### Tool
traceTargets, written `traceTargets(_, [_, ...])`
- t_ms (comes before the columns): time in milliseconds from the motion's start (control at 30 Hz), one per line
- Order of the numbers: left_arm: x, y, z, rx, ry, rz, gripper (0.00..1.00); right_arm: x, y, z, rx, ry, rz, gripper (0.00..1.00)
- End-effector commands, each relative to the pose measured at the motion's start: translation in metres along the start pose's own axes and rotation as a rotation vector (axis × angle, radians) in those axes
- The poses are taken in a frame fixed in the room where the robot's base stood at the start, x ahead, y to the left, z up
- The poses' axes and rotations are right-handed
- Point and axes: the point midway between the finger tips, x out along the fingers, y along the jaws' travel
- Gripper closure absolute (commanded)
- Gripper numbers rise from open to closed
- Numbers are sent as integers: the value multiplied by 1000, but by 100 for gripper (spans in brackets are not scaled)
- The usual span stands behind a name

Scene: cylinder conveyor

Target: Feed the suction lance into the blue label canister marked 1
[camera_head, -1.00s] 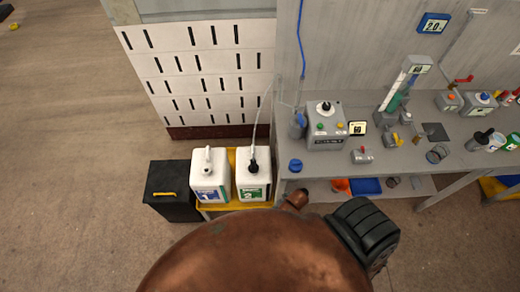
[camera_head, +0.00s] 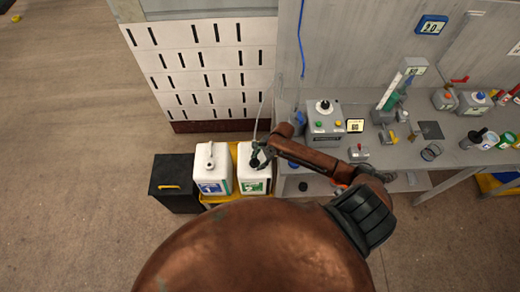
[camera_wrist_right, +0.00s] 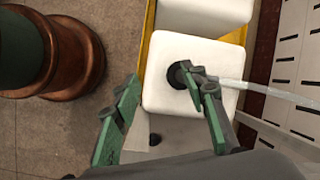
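The blue label canister (camera_head: 212,168) marked 1 is white with an open-looking neck and stands upright on a yellow-edged stand. The green label canister (camera_head: 254,182) stands to its right. The suction lance's black head (camera_wrist_right: 176,75) sits at the green label canister's mouth, its clear hose (camera_wrist_right: 270,94) running off to the right in the wrist view. My right gripper (camera_head: 260,154) is at the lance head; its two green fingers (camera_wrist_right: 165,98) are apart. One finger is close beside the head; contact cannot be told. My left gripper is not in view.
A black box (camera_head: 175,183) stands left of the canisters. The yellow stand (camera_wrist_right: 149,40) edges the canisters. The grey bench (camera_head: 400,155) on the right carries a control box (camera_head: 324,122) and several small devices. A slotted white panel (camera_head: 205,70) stands behind.

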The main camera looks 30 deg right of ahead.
Motion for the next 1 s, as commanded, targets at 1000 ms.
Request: traceTargets(1000, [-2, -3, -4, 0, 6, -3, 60, 54, -42, -24, 435, 0, 7, 60])
